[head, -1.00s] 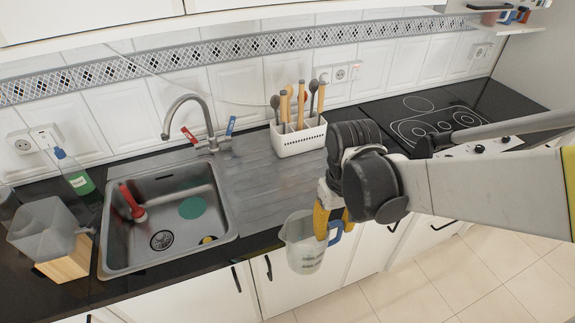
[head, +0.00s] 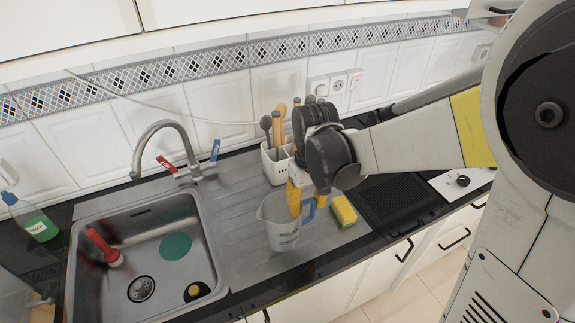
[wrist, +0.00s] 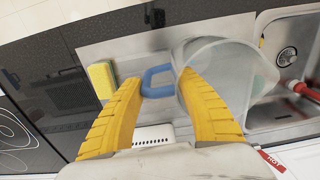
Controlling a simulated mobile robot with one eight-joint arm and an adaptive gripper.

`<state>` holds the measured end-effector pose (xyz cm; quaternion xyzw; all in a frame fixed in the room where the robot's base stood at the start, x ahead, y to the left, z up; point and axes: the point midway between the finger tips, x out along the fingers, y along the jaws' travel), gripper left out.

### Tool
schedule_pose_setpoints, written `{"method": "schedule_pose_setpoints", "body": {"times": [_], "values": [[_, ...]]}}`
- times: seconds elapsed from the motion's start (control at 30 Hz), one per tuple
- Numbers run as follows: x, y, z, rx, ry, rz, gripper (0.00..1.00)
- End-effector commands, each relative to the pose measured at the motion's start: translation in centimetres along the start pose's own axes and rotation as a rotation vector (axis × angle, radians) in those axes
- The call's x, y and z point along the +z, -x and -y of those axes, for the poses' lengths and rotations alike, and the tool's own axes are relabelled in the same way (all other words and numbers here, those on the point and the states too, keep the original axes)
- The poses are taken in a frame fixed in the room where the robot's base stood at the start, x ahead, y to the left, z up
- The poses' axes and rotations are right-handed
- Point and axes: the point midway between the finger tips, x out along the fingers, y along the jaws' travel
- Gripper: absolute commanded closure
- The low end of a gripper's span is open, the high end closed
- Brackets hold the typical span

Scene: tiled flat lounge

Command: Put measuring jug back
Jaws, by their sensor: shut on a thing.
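The measuring jug (head: 281,234) is clear plastic with a blue handle, and it is upright over the ribbed steel draining board (head: 240,245) to the right of the sink. I cannot tell whether its base touches the board. My gripper (head: 301,204) comes from above with yellow fingers, shut on the jug at its handle side. In the wrist view the blue handle (wrist: 158,82) shows between the fingertips (wrist: 160,90), and the clear jug body (wrist: 232,75) is to their right, partly hidden by the right finger.
A yellow and green sponge (head: 343,211) lies close to the jug's right. A white utensil holder (head: 273,166) stands behind it. The sink (head: 95,300) on the left holds a red-handled brush (head: 104,246). A tap (head: 163,130) rises behind the sink. A black hob area is on the right.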

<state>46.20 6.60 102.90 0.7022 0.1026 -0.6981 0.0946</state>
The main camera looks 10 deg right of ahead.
Motion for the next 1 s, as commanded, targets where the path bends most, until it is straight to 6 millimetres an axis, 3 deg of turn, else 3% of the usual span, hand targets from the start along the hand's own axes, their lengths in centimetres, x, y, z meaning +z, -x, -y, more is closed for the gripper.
{"method": "schedule_pose_setpoints", "body": {"times": [0.2,0.33,0.53,0.93,0.97,1.0], "values": [[-2.5,-1.6,-0.2,0.0,0.0,0.0,0.98],[-2.7,-2.5,-0.2,0.0,0.0,0.0,0.98],[-2.7,-5.6,-0.3,0.0,0.0,0.0,0.98],[-2.6,-6.1,-0.3,0.0,0.0,0.0,0.98],[-2.6,-6.0,-0.3,0.0,0.0,0.0,0.48],[-2.6,-6.0,-0.3,0.0,0.0,0.0,0.37]]}}
